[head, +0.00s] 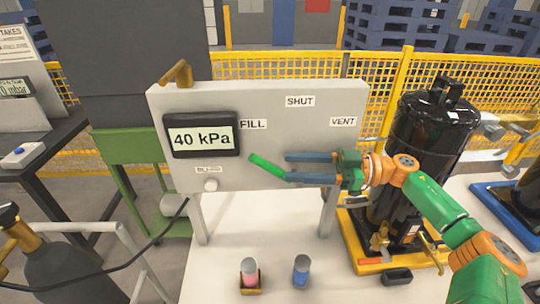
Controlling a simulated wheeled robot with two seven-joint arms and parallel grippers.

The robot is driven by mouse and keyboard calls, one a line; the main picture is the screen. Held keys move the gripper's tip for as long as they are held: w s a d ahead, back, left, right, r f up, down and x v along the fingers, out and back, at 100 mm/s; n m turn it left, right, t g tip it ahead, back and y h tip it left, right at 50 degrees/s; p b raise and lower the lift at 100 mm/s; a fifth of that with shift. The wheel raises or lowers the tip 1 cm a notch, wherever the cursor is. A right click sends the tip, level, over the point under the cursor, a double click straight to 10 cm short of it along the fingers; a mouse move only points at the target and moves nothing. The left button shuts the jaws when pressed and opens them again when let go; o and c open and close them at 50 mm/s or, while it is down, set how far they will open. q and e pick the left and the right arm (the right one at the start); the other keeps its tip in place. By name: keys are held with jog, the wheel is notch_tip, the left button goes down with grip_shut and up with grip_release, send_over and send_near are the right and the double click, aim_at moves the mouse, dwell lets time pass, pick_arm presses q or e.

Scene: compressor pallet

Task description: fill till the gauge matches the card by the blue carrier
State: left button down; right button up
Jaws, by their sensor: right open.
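The grey panel (270,100) carries a gauge (202,136) that reads 40 kPa. Its labels read FILL (253,124), SHUT (300,101) and VENT (343,121). A green lever (266,165) on the panel points left and slightly up, below FILL; its inner end is hidden by my fingers. My right gripper (288,168) is open, its two fingers just right of the lever's visible part; I cannot tell if they touch it. A blue carrier (507,215) is partly in view at the right edge. No readable card shows beside it. My left gripper is not in view.
A black compressor (425,135) stands on a yellow carrier (375,267) right of the panel. A pink vial (250,270) and a blue vial (301,270) stand on the white table. A gas cylinder (70,270) with a hose is at lower left. A yellow fence runs behind.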

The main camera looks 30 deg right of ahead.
aim_at(267, 166)
jog(key=x, duration=0.2)
jog(key=p+x, duration=0.1)
jog(key=x, duration=0.1)
jog(key=p+x, duration=0.1)
jog(key=x, duration=0.1)
jog(key=shift+s+a+r, duration=0.3)
jog(key=shift+r, duration=0.05)
jog(key=shift+w+a+f, duration=0.1)
jog(key=shift+w+f, duration=0.05)
jog(key=shift+f, duration=0.1)
grip_shut()
dwell(0.6)
